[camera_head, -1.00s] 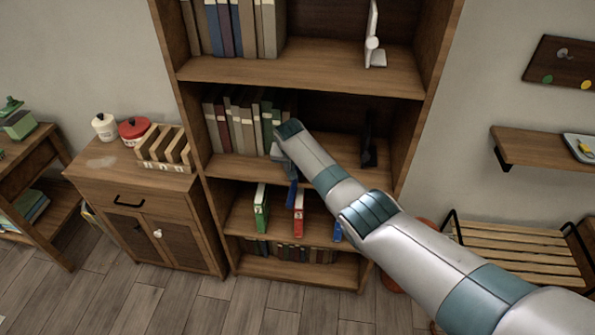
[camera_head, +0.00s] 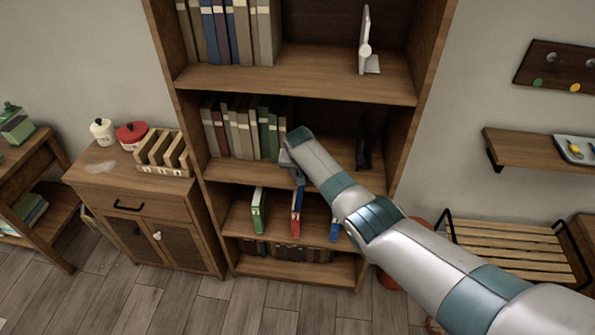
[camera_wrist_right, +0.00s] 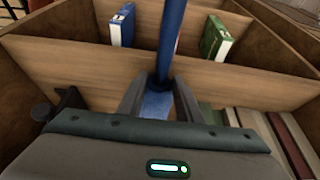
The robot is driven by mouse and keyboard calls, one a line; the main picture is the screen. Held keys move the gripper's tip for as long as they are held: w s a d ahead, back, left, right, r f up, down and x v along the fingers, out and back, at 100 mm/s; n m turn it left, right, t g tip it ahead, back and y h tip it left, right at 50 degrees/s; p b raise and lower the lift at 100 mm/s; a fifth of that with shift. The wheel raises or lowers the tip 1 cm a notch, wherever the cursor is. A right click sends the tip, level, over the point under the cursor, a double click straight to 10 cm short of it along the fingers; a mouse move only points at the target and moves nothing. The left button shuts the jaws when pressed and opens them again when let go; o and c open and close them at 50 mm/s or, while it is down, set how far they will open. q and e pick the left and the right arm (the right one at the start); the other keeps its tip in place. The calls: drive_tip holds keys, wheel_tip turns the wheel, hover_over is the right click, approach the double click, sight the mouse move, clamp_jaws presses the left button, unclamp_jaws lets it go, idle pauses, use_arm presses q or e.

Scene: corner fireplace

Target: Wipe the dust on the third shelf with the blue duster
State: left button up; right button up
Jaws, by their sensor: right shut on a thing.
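The blue duster (camera_wrist_right: 168,45) is in my right gripper (camera_wrist_right: 160,105); its blue handle stands up between the two fingers in the wrist view. In the head view my right gripper (camera_head: 292,165) is at the front of the shelf board (camera_head: 240,172) that holds a row of books and a dark object. Only a small blue piece of the duster (camera_head: 299,178) shows there, below the gripper. The duster's head and its contact with the board are hidden or unclear. I cannot make out dust on this shelf. My left gripper is out of view.
Books (camera_head: 245,130) stand just left of my right gripper, and a dark object (camera_head: 363,145) stands to its right. The bookcase side panels bound the space.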

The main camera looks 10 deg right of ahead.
drive_tip(key=shift+d+f, duration=0.1)
drive_tip(key=shift+s, duration=0.1)
drive_tip(key=shift+s+d+p, duration=0.2)
drive_tip(key=shift+d+p, duration=0.45)
drive_tip(key=shift+p, duration=0.1)
drive_tip(key=shift+s+d+p, duration=0.15)
drive_tip(key=shift+d+p, duration=0.35)
drive_tip(key=shift+d, duration=0.15)
drive_tip(key=shift+s+d, duration=0.1)
drive_tip(key=shift+d, duration=0.3)
drive_tip(key=shift+s+d+p, duration=0.15)
drive_tip(key=shift+d+p, duration=0.35)
drive_tip(key=shift+d, duration=0.2)
drive_tip(key=shift+s+d+f, duration=0.1)
drive_tip(key=shift+s+d, duration=0.1)
drive_tip(key=shift+d, duration=0.3)
drive_tip(key=shift+s+d, duration=0.2)
drive_tip(key=shift+d, duration=0.3)
